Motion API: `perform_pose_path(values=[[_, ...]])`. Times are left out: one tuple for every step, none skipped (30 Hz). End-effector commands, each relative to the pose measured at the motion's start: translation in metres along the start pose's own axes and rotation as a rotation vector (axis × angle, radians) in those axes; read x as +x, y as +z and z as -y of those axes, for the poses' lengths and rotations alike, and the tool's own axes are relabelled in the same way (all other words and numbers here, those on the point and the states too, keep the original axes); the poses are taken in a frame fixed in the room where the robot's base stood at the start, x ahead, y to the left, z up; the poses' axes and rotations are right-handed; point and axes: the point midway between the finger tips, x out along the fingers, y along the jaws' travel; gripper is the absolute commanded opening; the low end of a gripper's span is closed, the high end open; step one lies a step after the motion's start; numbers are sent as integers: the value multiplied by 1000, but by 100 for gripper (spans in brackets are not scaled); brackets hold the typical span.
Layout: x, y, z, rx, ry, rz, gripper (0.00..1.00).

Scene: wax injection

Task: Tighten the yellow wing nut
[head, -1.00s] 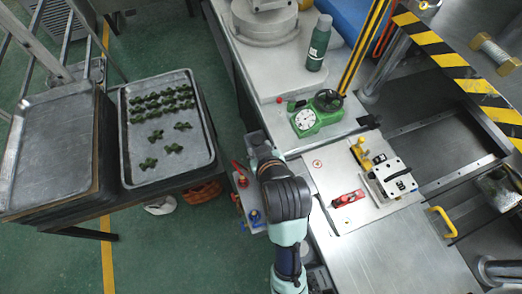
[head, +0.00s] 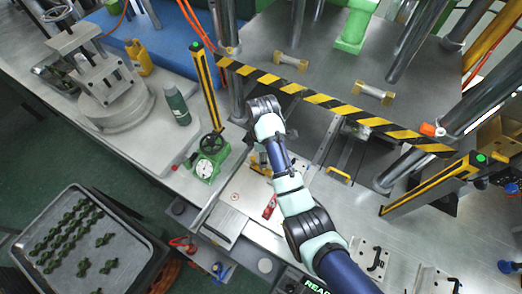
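A yellow part (head: 260,165), which looks like the wing nut, shows beside my arm in the middle of the head view. It is small and partly covered, so its exact shape and how tightly it sits cannot be told. The metal block seen near it earlier is now mostly hidden by my arm. My arm reaches up from the bottom right, with its wrist (head: 265,115) above and close to the yellow part in the picture. My gripper is hidden behind my arm, so its fingers and any contact with the yellow part cannot be seen.
A red tool (head: 270,206) lies just left of my arm. A striped barrier (head: 330,103) crosses behind my wrist. Plates (head: 371,262) lie at lower right; a tray (head: 135,222) at lower left.

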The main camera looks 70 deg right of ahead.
Motion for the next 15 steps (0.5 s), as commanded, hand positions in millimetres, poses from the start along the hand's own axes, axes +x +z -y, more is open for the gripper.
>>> perform_pose_path(values=[[-2,6,0,-9,-18,6,69],[-1,7,0,-13,-22,7,69],[1,8,0,-16,-24,8,69],[3,7,0,-17,-23,8,69],[5,7,0,-16,-23,7,69],[9,7,0,-16,-22,7,69],[13,7,1,-16,-23,7,69],[18,7,1,-16,-24,7,69],[25,6,1,-16,-22,7,69],[32,7,2,-16,-24,7,69],[38,6,2,-16,-23,7,69],[46,6,2,-16,-23,7,69],[52,6,2,-15,-23,7,69],[57,6,2,-15,-23,7,69],[63,6,2,-15,-21,7,69]])
